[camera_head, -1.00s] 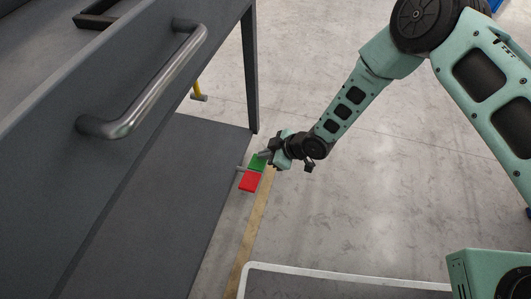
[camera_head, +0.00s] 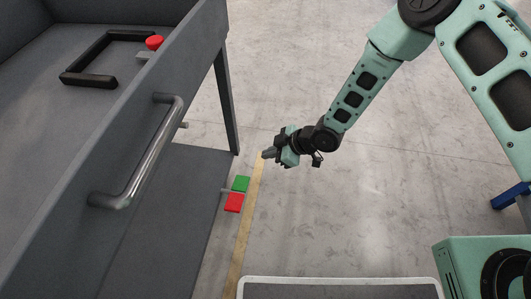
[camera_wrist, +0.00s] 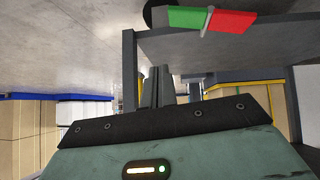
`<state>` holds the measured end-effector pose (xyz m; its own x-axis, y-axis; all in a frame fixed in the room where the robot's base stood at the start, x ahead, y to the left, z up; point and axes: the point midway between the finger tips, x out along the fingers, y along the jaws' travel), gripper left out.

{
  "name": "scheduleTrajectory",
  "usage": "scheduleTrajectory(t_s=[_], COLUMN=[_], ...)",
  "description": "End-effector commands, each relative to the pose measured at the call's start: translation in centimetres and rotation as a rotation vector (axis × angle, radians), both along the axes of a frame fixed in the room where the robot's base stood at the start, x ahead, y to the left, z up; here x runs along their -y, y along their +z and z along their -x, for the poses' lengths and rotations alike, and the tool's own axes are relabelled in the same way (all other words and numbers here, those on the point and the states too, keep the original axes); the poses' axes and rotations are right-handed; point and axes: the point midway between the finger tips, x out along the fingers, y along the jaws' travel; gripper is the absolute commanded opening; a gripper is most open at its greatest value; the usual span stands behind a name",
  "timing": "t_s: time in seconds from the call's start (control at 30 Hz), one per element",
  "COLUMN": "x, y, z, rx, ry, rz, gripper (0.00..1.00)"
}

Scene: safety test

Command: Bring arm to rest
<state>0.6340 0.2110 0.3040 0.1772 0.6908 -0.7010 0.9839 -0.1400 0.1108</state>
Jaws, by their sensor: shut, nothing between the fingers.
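My gripper (camera_head: 268,154) is at the end of my green arm (camera_head: 352,98), stretched down and to the left over the floor in the head view. It is shut and empty. It is apart from the green and red block pair and to its upper right. In the wrist view, the shut fingers (camera_wrist: 158,88) point away from the camera.
A grey cart (camera_head: 75,215) with a metal handle (camera_head: 140,160) stands on the left. A green block (camera_head: 240,184) and a red block (camera_head: 233,202) sit at its edge. A black frame (camera_head: 75,78) and red button (camera_head: 154,42) are on top. Open floor lies right.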

Motion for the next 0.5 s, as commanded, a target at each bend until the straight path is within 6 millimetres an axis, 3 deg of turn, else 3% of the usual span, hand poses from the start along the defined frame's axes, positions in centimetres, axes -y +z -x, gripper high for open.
scheduleTrajectory(t_s=[0.5], x=[-0.02], y=[0.58], z=[-0.14], rx=[-0.001], ry=[-0.005], rz=[0.008], gripper=[0.0])
